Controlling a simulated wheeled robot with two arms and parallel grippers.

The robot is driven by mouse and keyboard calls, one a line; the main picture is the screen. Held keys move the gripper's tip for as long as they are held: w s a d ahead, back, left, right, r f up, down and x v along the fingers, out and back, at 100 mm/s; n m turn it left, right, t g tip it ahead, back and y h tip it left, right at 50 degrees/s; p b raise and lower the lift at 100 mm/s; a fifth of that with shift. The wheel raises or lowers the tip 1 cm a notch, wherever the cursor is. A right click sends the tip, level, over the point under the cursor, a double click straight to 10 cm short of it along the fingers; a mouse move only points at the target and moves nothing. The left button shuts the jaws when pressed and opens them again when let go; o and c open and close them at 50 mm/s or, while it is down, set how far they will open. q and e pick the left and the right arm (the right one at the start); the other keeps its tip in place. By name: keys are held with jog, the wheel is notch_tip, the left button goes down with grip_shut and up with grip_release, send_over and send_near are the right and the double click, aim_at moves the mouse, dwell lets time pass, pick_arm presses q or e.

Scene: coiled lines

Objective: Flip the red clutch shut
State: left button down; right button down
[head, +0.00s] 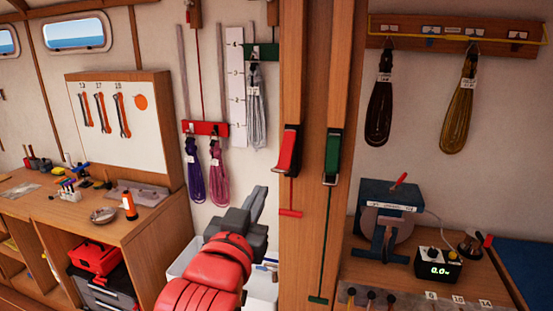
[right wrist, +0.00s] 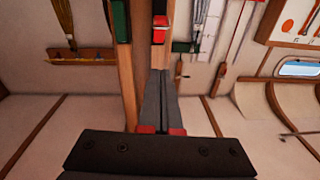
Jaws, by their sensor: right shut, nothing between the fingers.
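The red clutch (head: 285,150) is mounted on the wooden post, with a red line running down below it to a red bar. It also shows in the right wrist view (right wrist: 160,32), just beyond my fingertips. I cannot tell how far its lever stands open. My right gripper (head: 259,197) is grey on a red arm. It is shut and empty, below and left of the red clutch, apart from it in the head view. Its closed fingers also show in the right wrist view (right wrist: 160,75). My left gripper is not in view.
A green clutch (head: 333,155) sits close on the right of the red one. A red rail (head: 205,128) with purple and pink coils hangs to the left. A blue winch-like machine (head: 388,215) stands on the right bench. A tool bench (head: 150,225) is at left.

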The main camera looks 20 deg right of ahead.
jog(key=shift+a, duration=0.1)
jog(key=p, duration=0.5)
send_near(274, 171)
notch_tip(274, 171, up, 5)
jog(key=w+d, duration=0.2)
jog(key=d, duration=0.1)
jog(key=shift+w+d+f+p, duration=0.15)
jog(key=shift+w+f+p, duration=0.15)
jog(key=shift+w+f, duration=0.25)
jog(key=shift+w+d+f+p, duration=0.15)
jog(key=shift+w+f+p, duration=0.15)
jog(key=shift+w+f, duration=0.2)
jog(key=shift+w+d+f, duration=0.3)
jog(key=shift+w+f, duration=0.25)
